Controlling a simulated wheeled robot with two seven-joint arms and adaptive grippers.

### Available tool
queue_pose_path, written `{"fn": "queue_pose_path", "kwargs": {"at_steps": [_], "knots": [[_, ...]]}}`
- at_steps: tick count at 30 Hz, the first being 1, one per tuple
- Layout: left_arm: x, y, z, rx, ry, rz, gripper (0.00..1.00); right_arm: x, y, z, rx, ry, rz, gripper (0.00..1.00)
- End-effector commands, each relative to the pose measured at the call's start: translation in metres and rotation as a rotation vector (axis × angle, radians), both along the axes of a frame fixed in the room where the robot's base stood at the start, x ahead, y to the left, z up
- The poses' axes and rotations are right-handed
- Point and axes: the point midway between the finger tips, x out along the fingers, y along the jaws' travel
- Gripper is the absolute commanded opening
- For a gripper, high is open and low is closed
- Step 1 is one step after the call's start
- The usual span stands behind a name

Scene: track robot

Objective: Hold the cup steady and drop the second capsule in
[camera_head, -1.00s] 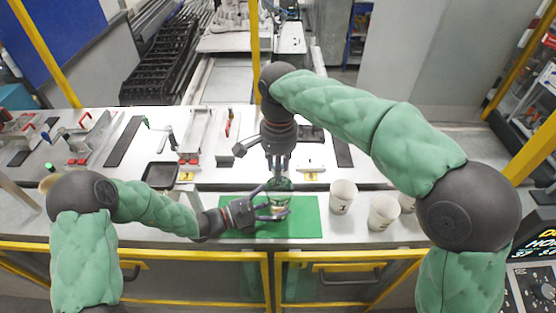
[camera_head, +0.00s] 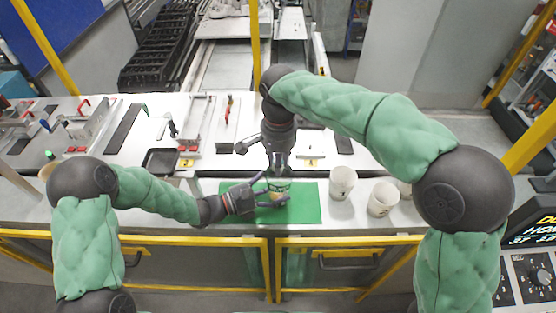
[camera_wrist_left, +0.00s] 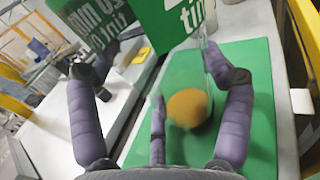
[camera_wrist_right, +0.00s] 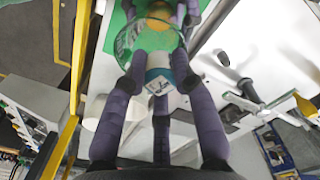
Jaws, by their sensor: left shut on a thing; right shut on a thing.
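A clear cup (camera_head: 277,190) stands on the green mat (camera_head: 308,207). My left gripper (camera_head: 273,195) is shut around its side. In the left wrist view a brownish-orange round thing (camera_wrist_left: 187,107) shows between the left fingers, at the cup. My right gripper (camera_head: 278,168) points down from above the cup. In the right wrist view the right gripper (camera_wrist_right: 155,80) is shut on a white and teal capsule (camera_wrist_right: 158,78), close to the clear rim (camera_wrist_right: 124,45). A brown-orange thing (camera_wrist_right: 160,15) shows beyond. I cannot tell whether the capsule touches the rim.
White cups stand on the bench right of the mat, the nearest two being one cup (camera_head: 342,182) and another (camera_head: 382,198). A dark tray (camera_head: 160,161) lies back left. A lettered green surface (camera_wrist_left: 110,25) fills the top of the left wrist view. A yellow rail runs along the front.

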Motion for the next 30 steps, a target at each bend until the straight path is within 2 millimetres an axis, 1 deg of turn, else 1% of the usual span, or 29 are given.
{"fn": "queue_pose_path", "kwargs": {"at_steps": [9,10,11,12,30], "knots": [[0.0001,0.0000,0.0000,0.000,0.000,0.000,0.40,0.0000,0.0000,0.0002,0.000,0.000,0.000,0.08],[0.0001,0.0000,0.0000,0.000,0.000,0.000,0.40,0.0000,0.0000,0.0002,0.000,0.000,0.000,0.36],[0.0001,0.0000,0.0000,0.000,0.000,0.000,0.40,0.0000,0.0000,0.0002,0.000,0.000,0.000,0.44],[0.0001,0.0000,0.0000,0.000,0.000,0.000,0.40,0.0000,0.0000,0.0002,0.000,0.000,0.000,0.55],[0.0001,0.0000,0.0000,0.000,0.000,0.000,0.40,0.0000,0.0000,0.0001,0.000,0.000,0.000,0.55]]}}
